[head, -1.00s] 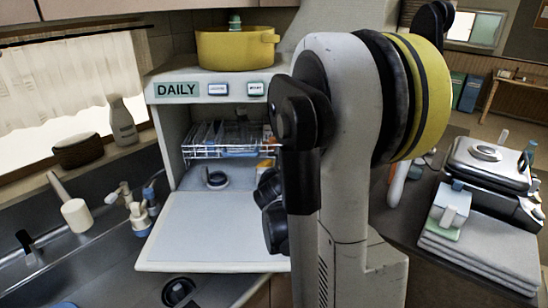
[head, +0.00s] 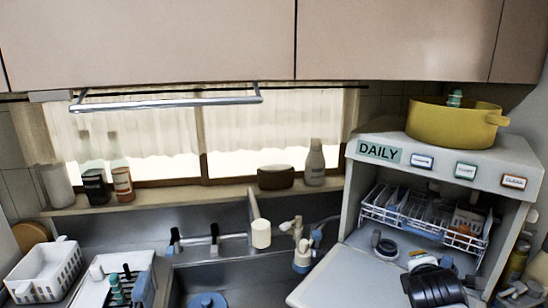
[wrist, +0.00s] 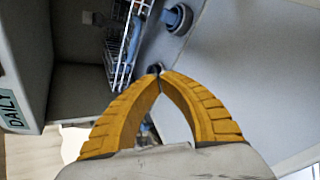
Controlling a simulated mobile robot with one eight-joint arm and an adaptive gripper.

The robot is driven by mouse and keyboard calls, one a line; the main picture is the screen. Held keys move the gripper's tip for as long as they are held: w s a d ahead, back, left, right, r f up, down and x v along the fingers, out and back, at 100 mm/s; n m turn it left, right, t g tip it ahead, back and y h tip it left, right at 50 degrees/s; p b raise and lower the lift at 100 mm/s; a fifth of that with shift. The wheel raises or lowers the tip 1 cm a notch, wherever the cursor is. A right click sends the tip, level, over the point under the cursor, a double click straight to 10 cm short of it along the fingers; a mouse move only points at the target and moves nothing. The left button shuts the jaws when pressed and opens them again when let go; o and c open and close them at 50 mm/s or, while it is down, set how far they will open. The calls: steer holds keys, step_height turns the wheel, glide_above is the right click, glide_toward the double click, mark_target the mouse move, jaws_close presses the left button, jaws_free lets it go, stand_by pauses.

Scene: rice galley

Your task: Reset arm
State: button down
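My gripper (wrist: 158,76) shows in the wrist view as two yellow ribbed fingers whose tips come together. No held object can be made out between them. A small dark thing shows right at the tips; I cannot tell whether it is touched or lies behind. Beyond the tips are the pale shelf board (wrist: 225,50), a grey-blue ring-shaped item (wrist: 177,18) and the wire rack (wrist: 127,40). In the head view the fingers cannot be made out; a black part, apparently of my arm, shows at the lower right, in front of the open cabinet.
The cabinet with the DAILY label (head: 379,151) stands at the right, with a yellow pot (head: 450,122) on top and a wire rack (head: 425,222) inside. A sink, a white basket (head: 45,272) and window-sill bottles lie to the left. Cupboards (head: 400,40) hang above.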

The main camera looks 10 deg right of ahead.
steer(key=s+a+m+y, duration=0.2)
steer(key=s+a+m, duration=0.2)
steer(key=a, duration=0.3)
steer(key=s+a+m+g+y, duration=0.1)
steer(key=s+a+m+y, duration=0.1)
steer(key=a+m, duration=0.4)
steer(key=s+a+m+g+y, duration=0.1)
steer(key=s+a+m+y, duration=0.1)
steer(key=s+a+m, duration=0.3)
steer(key=a+m, duration=0.1)
steer(key=a, duration=0.3)
steer(key=shift+s+f+y, duration=0.35)
steer(key=shift+y, duration=0.05)
